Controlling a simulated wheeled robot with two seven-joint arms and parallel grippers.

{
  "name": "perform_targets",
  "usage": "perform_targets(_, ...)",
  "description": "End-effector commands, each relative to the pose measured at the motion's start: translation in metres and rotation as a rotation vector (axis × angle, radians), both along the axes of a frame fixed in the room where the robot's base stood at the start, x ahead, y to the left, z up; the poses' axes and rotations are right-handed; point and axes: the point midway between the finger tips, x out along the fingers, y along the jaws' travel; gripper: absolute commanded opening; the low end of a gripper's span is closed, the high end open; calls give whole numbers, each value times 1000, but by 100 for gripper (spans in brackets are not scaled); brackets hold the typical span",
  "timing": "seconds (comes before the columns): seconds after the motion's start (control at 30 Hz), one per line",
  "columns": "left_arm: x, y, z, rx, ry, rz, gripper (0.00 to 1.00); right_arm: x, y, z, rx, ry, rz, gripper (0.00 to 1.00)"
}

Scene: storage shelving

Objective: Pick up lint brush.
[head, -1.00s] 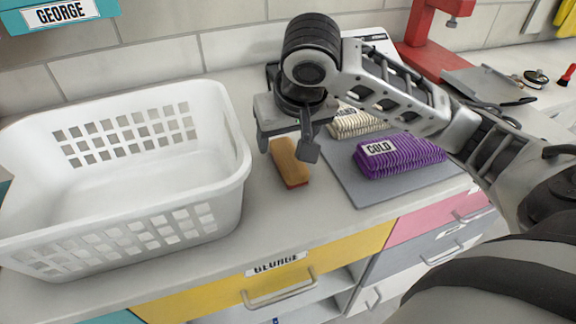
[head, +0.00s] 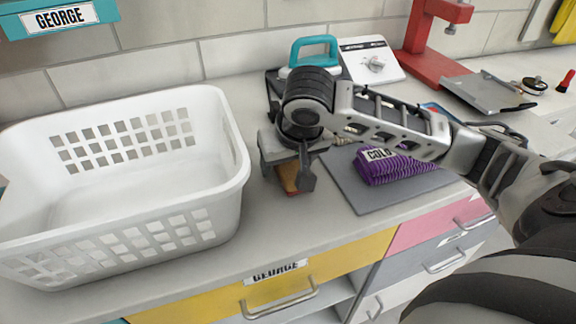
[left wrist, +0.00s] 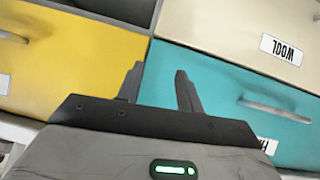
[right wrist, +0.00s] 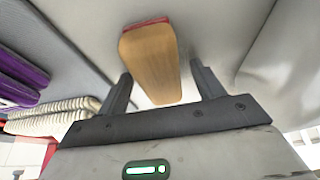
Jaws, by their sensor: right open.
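The lint brush (head: 287,180) has a tan wooden back with a red edge. In the head view it lies on the counter, mostly hidden under my right gripper (head: 288,181). In the right wrist view the lint brush (right wrist: 151,60) lies ahead, its near end between the fingers of my right gripper (right wrist: 160,90). That gripper is open, with space beside the brush on both sides. My left gripper (left wrist: 160,85) shows only in the left wrist view, with its fingers apart and nothing between them, facing yellow and teal drawers.
A white laundry basket (head: 215,225) stands just left of the brush. A grey mat (head: 362,196) with a purple folded cloth (head: 395,168) is to the right. An iron with a teal handle (head: 314,46) and a white scale (head: 374,62) are behind.

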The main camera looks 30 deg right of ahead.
Motion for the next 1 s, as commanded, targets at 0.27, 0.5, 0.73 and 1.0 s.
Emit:
perform_targets(0.27, 0, 0, 4, 1, 0, 1, 36, 0, 0, -1, 1, 1, 0, 67)
perform_targets(0.5, 0, 0, 6, 0, -1, 1, 36, 0, 0, -3, 0, 1, 0, 45)
perform_targets(0.73, 0, 0, 6, -1, -1, 2, 36, 0, 0, -3, 0, 0, 0, 17)
perform_targets(1.0, 0, 0, 1, -2, 0, 3, 36, 0, 0, -3, 1, -1, 0, 17)
